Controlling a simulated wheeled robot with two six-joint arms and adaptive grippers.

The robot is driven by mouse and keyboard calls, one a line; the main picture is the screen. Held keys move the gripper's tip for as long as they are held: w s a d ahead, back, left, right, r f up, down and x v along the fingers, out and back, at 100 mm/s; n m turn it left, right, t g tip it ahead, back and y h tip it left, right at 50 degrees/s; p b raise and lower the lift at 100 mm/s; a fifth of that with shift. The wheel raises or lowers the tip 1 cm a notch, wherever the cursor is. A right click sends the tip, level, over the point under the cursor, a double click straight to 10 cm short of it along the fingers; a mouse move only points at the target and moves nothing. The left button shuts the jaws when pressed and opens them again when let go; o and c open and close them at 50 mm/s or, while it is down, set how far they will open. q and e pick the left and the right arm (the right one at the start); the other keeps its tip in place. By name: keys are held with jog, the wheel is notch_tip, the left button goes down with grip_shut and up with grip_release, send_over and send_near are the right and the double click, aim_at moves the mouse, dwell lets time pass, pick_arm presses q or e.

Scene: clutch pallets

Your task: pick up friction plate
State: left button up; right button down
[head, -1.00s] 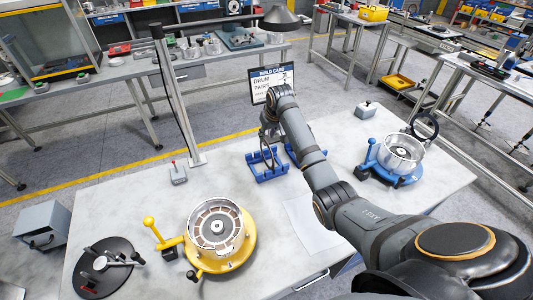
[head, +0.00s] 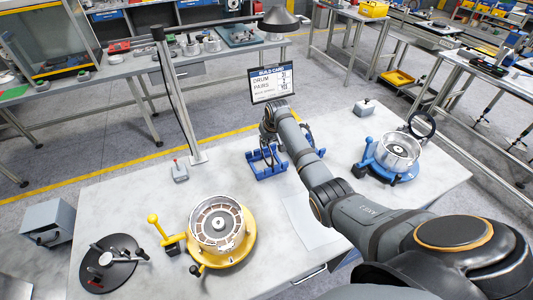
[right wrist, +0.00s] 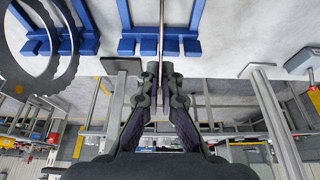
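My right gripper (right wrist: 162,92) has its two fingers close together on either side of a thin friction plate (right wrist: 161,30), seen edge-on in the right wrist view. The fingers appear to touch both faces of it. The plate stands upright over a blue rack (right wrist: 133,45). In the head view the right gripper is largely hidden behind my own wrist, above the blue rack (head: 266,165) in the middle of the bench. The plate cannot be made out there. My left gripper does not show.
Toothed rings (right wrist: 48,75) stand in another blue rack beside the gripper. A yellow fixture with a drum (head: 220,228) is at the front, a blue one (head: 398,152) at right. A build card (head: 272,84) and a post (head: 180,95) rise behind the racks.

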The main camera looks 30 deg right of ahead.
dwell(0.5)
jog(key=shift+r, duration=0.1)
jog(key=shift+w+r+b, duration=0.1)
jog(key=shift+r+b, duration=0.1)
jog(key=shift+b, duration=0.2)
jog(key=s+a+r+b, duration=0.5)
jog(key=s+a+r, duration=0.2)
jog(key=a+r, duration=0.4)
jog(key=shift+s+a+r+b, duration=0.3)
jog(key=shift+s+a+r, duration=0.1)
jog(key=shift+r, duration=0.25)
